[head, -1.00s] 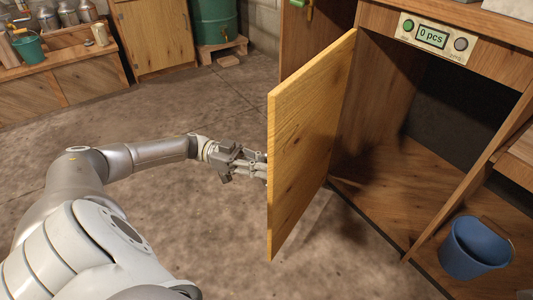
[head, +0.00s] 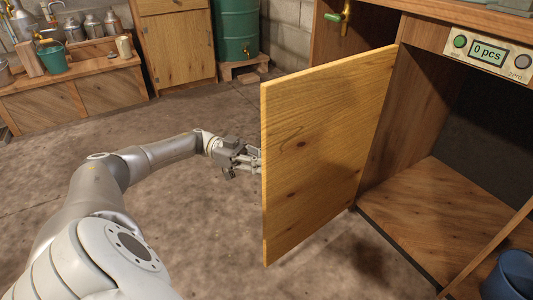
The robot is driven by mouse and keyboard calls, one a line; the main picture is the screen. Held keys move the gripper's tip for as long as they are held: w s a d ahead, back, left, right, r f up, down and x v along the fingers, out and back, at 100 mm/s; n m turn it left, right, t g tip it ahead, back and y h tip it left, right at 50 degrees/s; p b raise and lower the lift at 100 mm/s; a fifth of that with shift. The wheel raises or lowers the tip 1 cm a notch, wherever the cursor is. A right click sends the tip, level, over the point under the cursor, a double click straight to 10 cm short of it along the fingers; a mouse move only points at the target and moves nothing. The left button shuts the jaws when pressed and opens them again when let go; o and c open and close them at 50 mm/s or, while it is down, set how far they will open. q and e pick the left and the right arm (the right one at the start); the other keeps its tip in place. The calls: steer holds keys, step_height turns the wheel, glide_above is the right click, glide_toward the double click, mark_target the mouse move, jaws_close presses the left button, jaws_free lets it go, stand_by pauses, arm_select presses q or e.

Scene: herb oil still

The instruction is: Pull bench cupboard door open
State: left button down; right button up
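The bench cupboard door (head: 320,150) is a light wooden panel standing wide open, swung out from the bench on the right. Its inner face is towards me. The open cupboard (head: 440,215) shows a bare wooden floor and a dark back. My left gripper (head: 256,160) is at the door's free edge, reaching to its far, outer side. Its fingertips are hidden behind the door, so I cannot tell if they hold anything there. My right gripper is not in view.
A blue bucket (head: 510,277) stands at the lower right. Another wooden cupboard (head: 178,48), a green barrel (head: 236,28) and a low bench with a green pot (head: 53,59) stand behind. The concrete floor between is clear.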

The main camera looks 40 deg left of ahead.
arm_select(q)
steer(key=c, duration=1.5)
jaws_free()
steer(key=shift+a, duration=0.15)
steer(key=v, duration=0.7)
steer(key=shift+s+a, duration=0.1)
steer(key=shift+s, duration=0.05)
